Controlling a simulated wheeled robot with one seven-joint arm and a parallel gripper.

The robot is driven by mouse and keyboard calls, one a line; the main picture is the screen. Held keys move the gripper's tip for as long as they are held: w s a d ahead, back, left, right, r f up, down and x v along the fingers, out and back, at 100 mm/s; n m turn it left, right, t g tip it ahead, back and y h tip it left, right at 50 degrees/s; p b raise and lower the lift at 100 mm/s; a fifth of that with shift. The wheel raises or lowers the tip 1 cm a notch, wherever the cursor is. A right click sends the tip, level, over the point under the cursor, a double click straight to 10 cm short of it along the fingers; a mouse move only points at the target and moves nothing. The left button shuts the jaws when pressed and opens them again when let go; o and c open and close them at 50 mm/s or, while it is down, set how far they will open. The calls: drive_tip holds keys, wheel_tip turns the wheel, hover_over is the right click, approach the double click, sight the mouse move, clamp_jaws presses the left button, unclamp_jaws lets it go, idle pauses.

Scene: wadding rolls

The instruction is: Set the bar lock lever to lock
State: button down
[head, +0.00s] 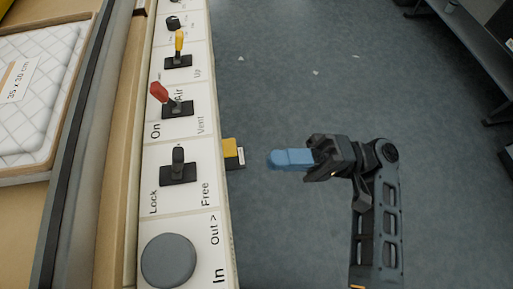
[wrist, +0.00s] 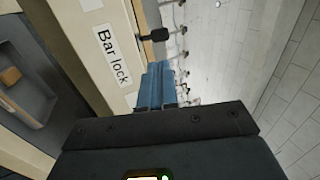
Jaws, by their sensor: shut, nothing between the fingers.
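The bar lock lever (head: 178,160) is a short black handle on a dark plate, on a pale panel between the words Lock at left and Free at right. It looks about mid-plate; I cannot tell which side it is set to. In the wrist view a black lever (wrist: 155,35) juts out beside the "Bar lock" label (wrist: 113,55). My gripper (head: 272,159) has blue fingers, shut and empty, over the floor to the right of the panel, apart from the lever. In the wrist view the fingertips (wrist: 160,66) lie just below the lever in the picture.
A red lever (head: 159,92) and a yellow lever (head: 179,41) stand farther up the panel. A round grey knob (head: 168,260) is nearer. A yellow block (head: 230,152) sticks out from the panel's right edge, toward my gripper.

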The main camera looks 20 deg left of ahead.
sight(178, 164)
drive_tip(key=p+x, duration=0.1)
drive_tip(key=x, duration=1.1)
drive_tip(key=shift+s+a+r+p, duration=0.15)
drive_tip(key=shift+a+r+p, duration=0.05)
drive_tip(key=shift+p, duration=0.15)
